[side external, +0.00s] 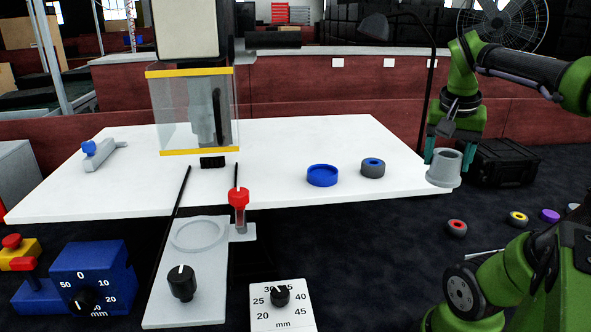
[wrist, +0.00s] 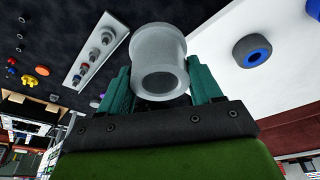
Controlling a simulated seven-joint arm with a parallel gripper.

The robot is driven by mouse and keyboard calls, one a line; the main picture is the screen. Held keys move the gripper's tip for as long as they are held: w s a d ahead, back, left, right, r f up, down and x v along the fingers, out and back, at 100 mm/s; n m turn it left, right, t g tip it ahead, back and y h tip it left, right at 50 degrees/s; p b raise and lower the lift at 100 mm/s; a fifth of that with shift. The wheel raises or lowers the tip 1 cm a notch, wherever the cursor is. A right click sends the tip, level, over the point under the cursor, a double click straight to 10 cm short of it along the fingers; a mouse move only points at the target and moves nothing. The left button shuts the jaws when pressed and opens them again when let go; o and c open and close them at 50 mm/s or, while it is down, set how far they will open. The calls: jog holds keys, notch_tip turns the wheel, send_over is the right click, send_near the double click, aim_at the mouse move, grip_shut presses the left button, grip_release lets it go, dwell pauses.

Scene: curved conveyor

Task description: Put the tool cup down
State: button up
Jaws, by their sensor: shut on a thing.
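The tool cup (side external: 444,167) is a grey, flanged, hollow cylinder at the right corner of the white table (side external: 270,135). It stands roughly upright in the side view; I cannot tell whether its base touches the table or hangs just above. My gripper (side external: 449,158) comes down from above, with a teal finger on each side of the cup. In the wrist view the cup (wrist: 158,52) sits between the two teal fingers, its open mouth towards the camera. The gripper is shut on it.
A grey roller with a blue centre (side external: 373,168) and a blue ring (side external: 322,175) stand left of the cup. A machine with a clear guard (side external: 195,110) stands further left. A white strip with several grey parts (wrist: 96,48) shows in the wrist view. The table's right edge is close.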

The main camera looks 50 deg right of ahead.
jog(key=w+d, duration=0.2)
jog(key=d, duration=0.2)
jog(key=w+d+f, duration=0.1)
jog(key=w+d, duration=0.2)
jog(key=d, duration=0.1)
jog(key=w+d, duration=0.3)
jog(key=d, duration=0.1)
jog(key=shift+w+d+f, duration=0.15)
jog(key=shift+f, duration=0.05)
jog(key=shift+w+f, duration=0.1)
jog(key=shift+f, duration=1.65)
jog(key=o, duration=1.2)
jog(key=shift+f, duration=0.15)
